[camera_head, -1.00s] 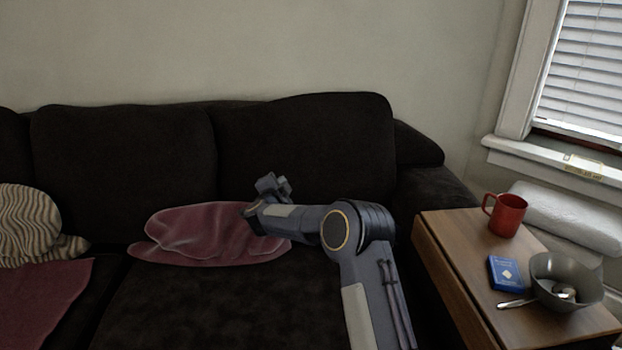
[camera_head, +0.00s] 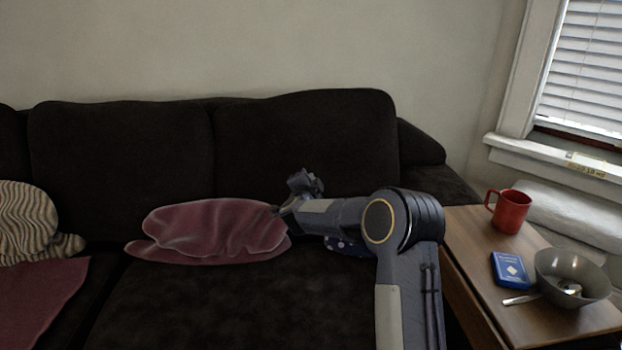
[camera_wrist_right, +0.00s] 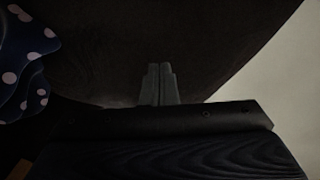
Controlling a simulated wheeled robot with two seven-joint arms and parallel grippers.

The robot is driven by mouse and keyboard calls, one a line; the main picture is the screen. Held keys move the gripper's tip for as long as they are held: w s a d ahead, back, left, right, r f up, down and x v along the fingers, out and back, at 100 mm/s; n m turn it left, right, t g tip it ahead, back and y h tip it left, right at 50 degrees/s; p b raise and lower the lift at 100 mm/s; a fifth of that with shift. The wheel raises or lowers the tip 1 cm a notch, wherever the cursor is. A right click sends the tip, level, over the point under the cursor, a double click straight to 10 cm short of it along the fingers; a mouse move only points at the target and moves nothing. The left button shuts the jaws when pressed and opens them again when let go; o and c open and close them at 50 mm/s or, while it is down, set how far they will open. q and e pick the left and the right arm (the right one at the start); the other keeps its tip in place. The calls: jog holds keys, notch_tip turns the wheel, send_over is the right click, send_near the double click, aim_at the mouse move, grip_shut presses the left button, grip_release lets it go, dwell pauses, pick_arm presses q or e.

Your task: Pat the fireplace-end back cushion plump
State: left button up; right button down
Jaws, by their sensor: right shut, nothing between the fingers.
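A dark brown sofa has several back cushions. The right-hand back cushion (camera_head: 300,130) stands upright against the wall, its lower part hidden by my right arm. The fireplace is not in view, so I cannot tell from it which end is meant. My right gripper (camera_head: 305,183) is in front of this cushion, low and left of its middle. In the right wrist view its two fingers (camera_wrist_right: 158,84) are together and empty, pointing at the dark cushion surface (camera_wrist_right: 150,35); whether they touch it I cannot tell. My left gripper is not in view.
A crumpled pink pillow (camera_head: 210,230) lies on the seat left of my gripper. A polka-dot cloth item (camera_head: 350,246) shows partly below my forearm, also in the wrist view (camera_wrist_right: 22,60). The wooden side table (camera_head: 470,240) holds a red mug (camera_head: 510,212), blue box (camera_head: 510,270) and bowl (camera_head: 572,278).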

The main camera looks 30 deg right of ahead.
jog(key=shift+s+d, duration=0.15)
jog(key=shift+w+d+f, duration=0.2)
jog(key=shift+w+d, duration=0.2)
jog(key=shift+d, duration=0.05)
jog(key=shift+w+d+f, duration=0.15)
jog(key=shift+w+d, duration=0.25)
jog(key=shift+d, duration=0.05)
jog(key=b, duration=0.3)
send_near(342, 173)
jog(key=shift+d+r+x, duration=0.1)
jog(key=shift+x, duration=1)
jog(key=shift+d+r+x, duration=0.1)
jog(key=shift+x, duration=0.95)
jog(key=shift+s, duration=0.1)
jog(key=shift+p+x, duration=0.55)
jog(key=shift+x, duration=0.65)
